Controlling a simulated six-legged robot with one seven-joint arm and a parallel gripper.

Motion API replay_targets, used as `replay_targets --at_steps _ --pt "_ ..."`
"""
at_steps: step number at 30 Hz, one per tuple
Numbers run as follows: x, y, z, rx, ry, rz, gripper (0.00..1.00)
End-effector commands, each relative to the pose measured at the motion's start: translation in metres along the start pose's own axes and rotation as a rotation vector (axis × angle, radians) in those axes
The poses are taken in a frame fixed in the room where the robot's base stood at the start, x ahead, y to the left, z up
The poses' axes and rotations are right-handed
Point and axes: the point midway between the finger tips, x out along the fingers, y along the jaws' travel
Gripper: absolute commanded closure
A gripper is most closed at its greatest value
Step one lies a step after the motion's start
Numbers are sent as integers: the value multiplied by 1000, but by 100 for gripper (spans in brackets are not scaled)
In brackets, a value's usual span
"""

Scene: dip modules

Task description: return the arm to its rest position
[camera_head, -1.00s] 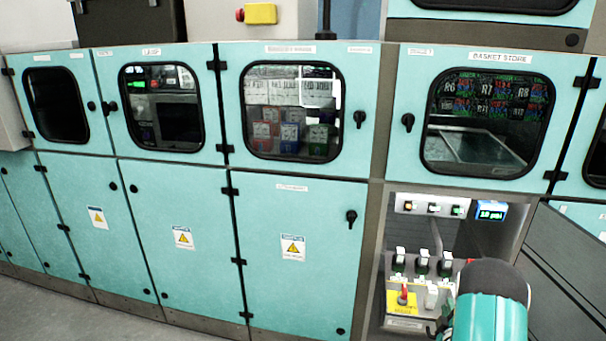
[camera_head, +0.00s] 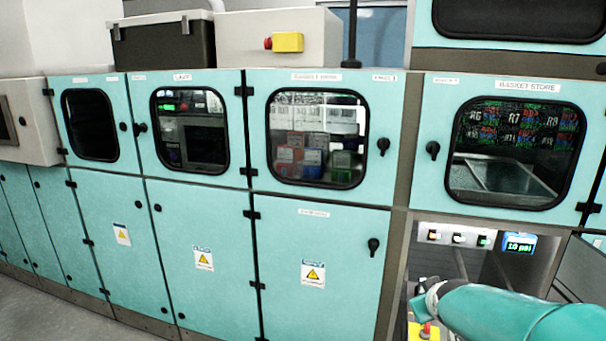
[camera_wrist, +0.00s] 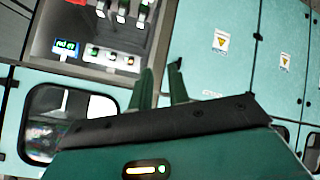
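My teal arm (camera_head: 515,310) crosses the lower right of the head view, in front of the open control bay. My gripper cannot be made out there. In the wrist view my gripper (camera_wrist: 162,76) shows two green fingers with a clear gap between them. It is open and nothing is between the fingers. The wrist view is tilted over, with cabinet fronts beyond the fingers.
The control bay has a row of small switches (camera_head: 458,237) and a blue pressure display (camera_head: 518,243) reading about 10 psi. A yellow switch box (camera_head: 424,333) sits below, partly behind my arm. Teal cabinets (camera_head: 225,225) with shut doors line the wall. Grey floor (camera_head: 40,310) shows at lower left.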

Motion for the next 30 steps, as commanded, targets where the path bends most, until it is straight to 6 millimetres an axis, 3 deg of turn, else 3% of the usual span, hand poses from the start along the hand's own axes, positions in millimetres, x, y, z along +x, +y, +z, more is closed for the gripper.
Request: replay_targets --at_steps 1,7,15,21,30 --pt "-22 -10 -2 25 -11 -22 83" --pt "-97 -52 15 138 -110 -114 83" --pt "-188 -101 62 261 -258 -211 83" --pt "-217 -116 85 300 -324 -238 83" --pt "-218 -117 87 304 -332 -239 83"
